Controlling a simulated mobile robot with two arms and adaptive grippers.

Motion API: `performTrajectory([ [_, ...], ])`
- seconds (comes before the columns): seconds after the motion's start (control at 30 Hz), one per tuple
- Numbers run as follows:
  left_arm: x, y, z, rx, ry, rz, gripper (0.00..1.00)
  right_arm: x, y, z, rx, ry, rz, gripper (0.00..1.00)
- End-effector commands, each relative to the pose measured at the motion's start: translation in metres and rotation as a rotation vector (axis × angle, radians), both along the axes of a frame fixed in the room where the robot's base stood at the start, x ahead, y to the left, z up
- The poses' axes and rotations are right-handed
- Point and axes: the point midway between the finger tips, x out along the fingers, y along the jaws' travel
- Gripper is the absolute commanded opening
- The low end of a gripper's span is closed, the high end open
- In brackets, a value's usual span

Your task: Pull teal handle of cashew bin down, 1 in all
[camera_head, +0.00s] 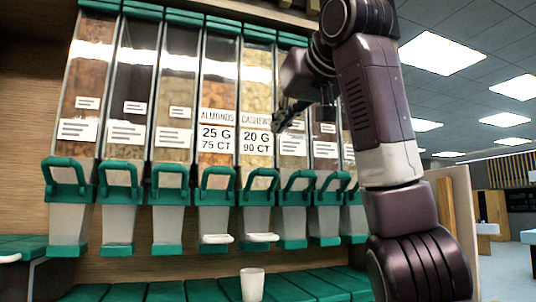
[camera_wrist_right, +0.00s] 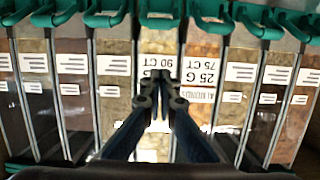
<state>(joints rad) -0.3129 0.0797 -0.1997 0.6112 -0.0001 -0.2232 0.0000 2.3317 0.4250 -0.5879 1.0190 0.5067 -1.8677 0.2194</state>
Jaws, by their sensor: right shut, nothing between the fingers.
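The cashew bin (camera_head: 257,95) is a clear dispenser with a label reading CASHEWS, 20 G, 90 CT. Its teal handle (camera_head: 262,182) is a raised loop at the front, below the label. My right gripper (camera_head: 279,121) is shut and empty, in front of the bins near the right edge of the cashew label, above the handle and apart from it. The right wrist view is upside down; my gripper (camera_wrist_right: 160,82) covers part of the cashew label (camera_wrist_right: 146,63), and the teal handle (camera_wrist_right: 158,18) shows near the top edge. My left gripper is not in view.
The almond bin (camera_head: 217,95) stands left of the cashew bin, with more teal-handled bins on both sides. A white cup (camera_head: 252,285) stands below on the teal-topped ledge (camera_head: 190,292). White pieces (camera_head: 263,237) sit under the cashew and almond spouts.

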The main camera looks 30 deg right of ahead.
Motion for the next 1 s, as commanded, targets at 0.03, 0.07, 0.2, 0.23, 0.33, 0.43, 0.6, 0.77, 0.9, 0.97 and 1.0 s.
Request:
performTrajectory([
  [0.03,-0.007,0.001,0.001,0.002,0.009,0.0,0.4,0.003,-0.001,-0.001,0.001,0.004,-0.001,0.0],
  [0.07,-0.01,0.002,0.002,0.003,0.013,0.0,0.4,0.005,-0.002,-0.002,0.001,0.005,-0.001,0.0],
  [0.2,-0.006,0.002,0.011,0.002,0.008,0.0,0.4,0.023,-0.006,-0.005,0.001,0.007,-0.002,0.0],
  [0.23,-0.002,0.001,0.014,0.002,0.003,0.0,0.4,0.028,-0.008,-0.007,0.0,0.008,-0.002,0.0],
  [0.33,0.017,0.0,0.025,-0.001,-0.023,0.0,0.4,0.048,-0.013,-0.01,0.0,0.008,-0.004,0.0],
  [0.43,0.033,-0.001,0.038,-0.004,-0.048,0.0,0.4,0.069,-0.017,-0.015,0.0,0.008,-0.002,0.0],
  [0.6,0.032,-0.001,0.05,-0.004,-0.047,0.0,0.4,0.095,-0.024,-0.027,-0.001,0.003,-0.002,0.0],
  [0.77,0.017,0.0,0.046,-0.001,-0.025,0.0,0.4,0.084,-0.021,-0.044,-0.003,0.003,0.0,0.0],
  [0.9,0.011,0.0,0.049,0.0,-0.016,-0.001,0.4,0.078,-0.02,-0.052,0.0,0.003,-0.001,0.0],
  [0.97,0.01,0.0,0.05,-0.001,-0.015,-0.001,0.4,0.077,-0.019,-0.055,0.0,0.003,-0.001,0.0],
  [1.0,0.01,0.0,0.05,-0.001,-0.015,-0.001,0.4,0.075,-0.019,-0.056,0.0,0.002,-0.001,0.0],
])
